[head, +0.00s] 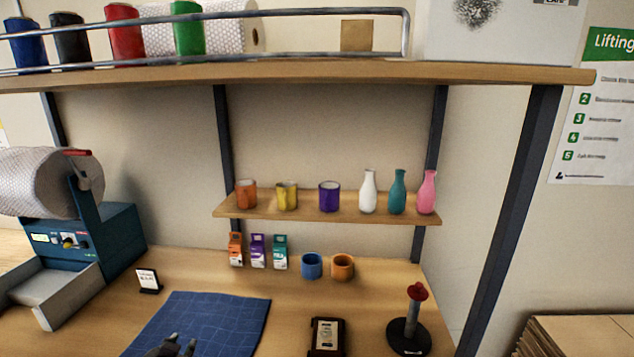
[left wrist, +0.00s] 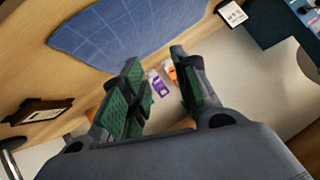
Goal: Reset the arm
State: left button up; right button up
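My left gripper (head: 172,346) shows only as dark fingertips at the bottom edge of the head view, over the front part of the blue cutting mat (head: 215,318). In the left wrist view its two green-padded fingers (left wrist: 157,62) stand apart with nothing between them. The purple carton (left wrist: 157,83) and an orange carton (left wrist: 172,75) show beyond the gap, at a distance. The rest of my left arm is hidden below the head view. My right gripper is not in view.
Orange, purple and teal cartons (head: 280,252) stand at the bench back beside a blue mug (head: 312,266) and an orange mug (head: 342,267). A shelf (head: 330,212) holds cups and vases. A dark device (head: 327,337) and a red-topped stand (head: 409,336) are right; a wrap machine (head: 85,245) is left.

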pick_arm(q)
jog(key=s+d+f+g+h, duration=0.2)
jog(key=s+d+f+g, duration=0.25)
jog(key=s, duration=0.45)
jog(key=s+d+f+g+h, duration=0.1)
jog(key=s+d+f+g, duration=0.2)
jog(key=s+d+f, duration=0.4)
jog(key=s+a+f+g, duration=0.1)
jog(key=s+f, duration=0.1)
jog(key=f, duration=1.5)
jog(key=s+f, duration=0.2)
jog(key=f, duration=1.4)
jog(key=s+a+f, duration=0.2)
jog(key=s+f, duration=0.7)
jog(key=s, duration=0.2)
jog(key=s+a+f+g, duration=0.1)
jog(key=s+a+f, duration=0.1)
jog(key=s+f, duration=0.8)
jog(key=shift+s+f, duration=0.2)
jog(key=shift+s, duration=0.4)
